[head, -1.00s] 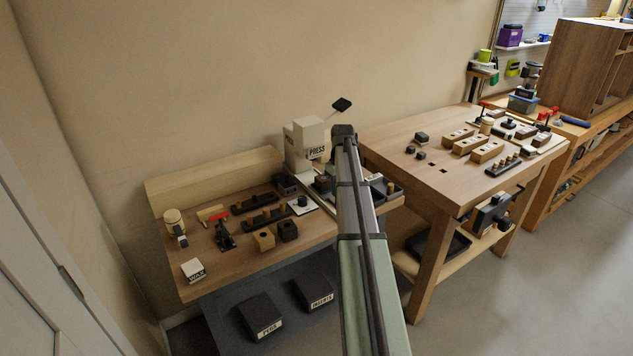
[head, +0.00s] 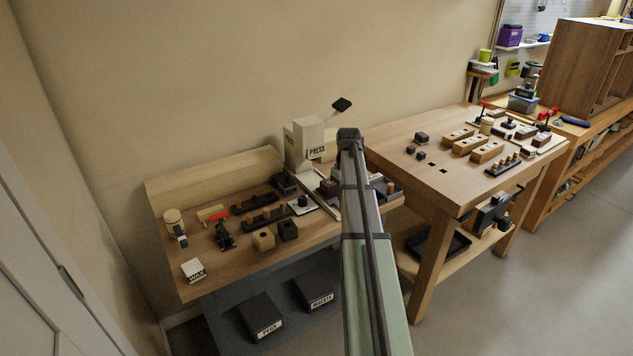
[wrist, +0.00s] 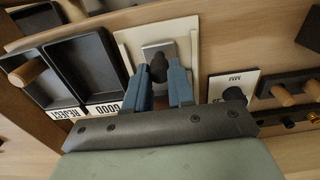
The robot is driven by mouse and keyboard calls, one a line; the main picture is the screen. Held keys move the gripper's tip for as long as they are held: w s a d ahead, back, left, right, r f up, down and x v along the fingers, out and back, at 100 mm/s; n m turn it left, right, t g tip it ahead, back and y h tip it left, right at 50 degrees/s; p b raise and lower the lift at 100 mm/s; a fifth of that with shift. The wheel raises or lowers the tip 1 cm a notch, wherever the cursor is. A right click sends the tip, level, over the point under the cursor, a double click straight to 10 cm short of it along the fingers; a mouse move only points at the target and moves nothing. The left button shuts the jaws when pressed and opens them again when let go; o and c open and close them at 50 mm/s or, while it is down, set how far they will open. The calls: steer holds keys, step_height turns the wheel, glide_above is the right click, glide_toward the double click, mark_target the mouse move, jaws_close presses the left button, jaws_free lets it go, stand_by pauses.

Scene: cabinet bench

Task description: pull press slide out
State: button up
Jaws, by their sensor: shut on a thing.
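The press (head: 305,143), a cream block labelled PRESS, stands at the back of the left bench. In the wrist view its pale base plate (wrist: 126,42) carries a grey metal slide (wrist: 150,50) with a dark knob (wrist: 158,68). My gripper (wrist: 160,84) has its two blue fingers on either side of the knob, shut on it. In the head view my arm hides the gripper, the knob and most of the slide, so how far the slide is out cannot be told.
In the wrist view, black GOOD and REJECT trays (wrist: 87,68) lie left of the base plate, with a wooden peg at the left. A small white plate with a black knob (wrist: 233,95) and a dark peg rack (wrist: 290,90) lie right. Another workbench (head: 400,140) stands right.

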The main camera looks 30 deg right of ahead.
steer(key=shift+s, duration=0.7)
steer(key=o, duration=0.8)
steer(key=shift+c, duration=0.2)
steer(key=shift+r, duration=0.1)
step_height(320, 180, up, 7)
stand_by(0.5)
stand_by(0.4)
